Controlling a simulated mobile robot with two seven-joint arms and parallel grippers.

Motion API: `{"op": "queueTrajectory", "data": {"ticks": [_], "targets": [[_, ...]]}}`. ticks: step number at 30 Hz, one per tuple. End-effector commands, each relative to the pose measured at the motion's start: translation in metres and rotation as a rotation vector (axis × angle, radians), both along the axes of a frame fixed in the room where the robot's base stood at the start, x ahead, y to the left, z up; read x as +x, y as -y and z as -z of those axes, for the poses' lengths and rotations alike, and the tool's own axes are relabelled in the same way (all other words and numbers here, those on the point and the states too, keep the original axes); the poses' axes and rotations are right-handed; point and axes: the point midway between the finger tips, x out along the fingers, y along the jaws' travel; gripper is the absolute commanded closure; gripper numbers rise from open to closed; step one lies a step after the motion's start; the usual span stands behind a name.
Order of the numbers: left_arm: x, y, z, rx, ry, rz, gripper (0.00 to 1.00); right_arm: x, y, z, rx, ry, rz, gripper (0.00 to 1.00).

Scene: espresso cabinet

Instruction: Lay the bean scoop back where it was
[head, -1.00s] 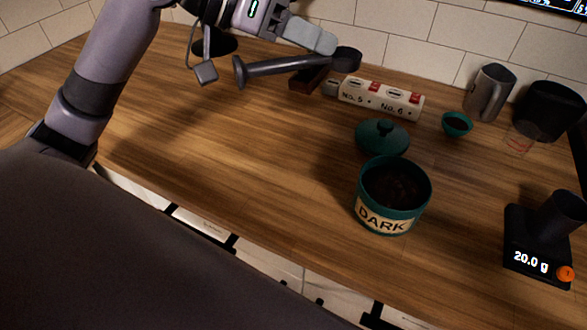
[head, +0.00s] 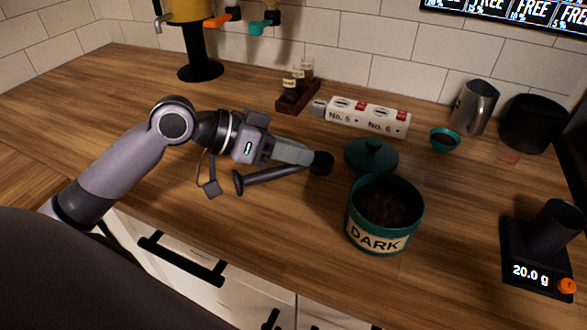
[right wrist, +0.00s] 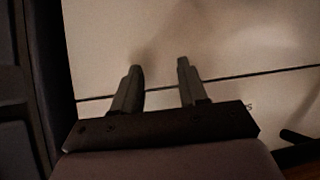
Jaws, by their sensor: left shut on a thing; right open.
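The bean scoop (head: 270,178) is dark, with a long handle that flares at its left end and a small round cup at its right end. My left gripper (head: 308,156) is shut on the scoop near its cup end. The scoop is over the wooden counter, left of the green lid and the DARK canister; I cannot tell whether it touches the wood. My right gripper (right wrist: 158,82) is open and empty in the right wrist view, facing a pale panel. It does not show in the head view.
The open DARK canister (head: 377,242) holds dark beans. Its green lid (head: 371,156) lies behind it. Farther back are a white No. 5/No. 6 strip (head: 362,118), a rack of vials (head: 297,96), a green bowl (head: 444,139) and a steel pitcher (head: 473,107). A scale (head: 537,265) reads 20.0 g.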

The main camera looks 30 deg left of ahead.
Motion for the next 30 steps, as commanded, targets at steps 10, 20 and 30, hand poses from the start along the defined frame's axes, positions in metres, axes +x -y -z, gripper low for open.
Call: {"op": "queueTrajectory", "data": {"ticks": [10,20,30], "targets": [[0.0,0.0,0.039,0.0,-0.004,-0.001,1.0,0.0,0.0,0.004,0.0,0.0,0.0,0.57],[0.0,0.0,0.043,0.0,-0.004,-0.001,1.0,0.0,0.0,0.006,0.0,0.0,0.0,0.57],[0.0,0.0,0.041,0.0,-0.003,0.0,0.59,0.0,0.0,0.005,0.0,0.0,0.0,0.57]]}}
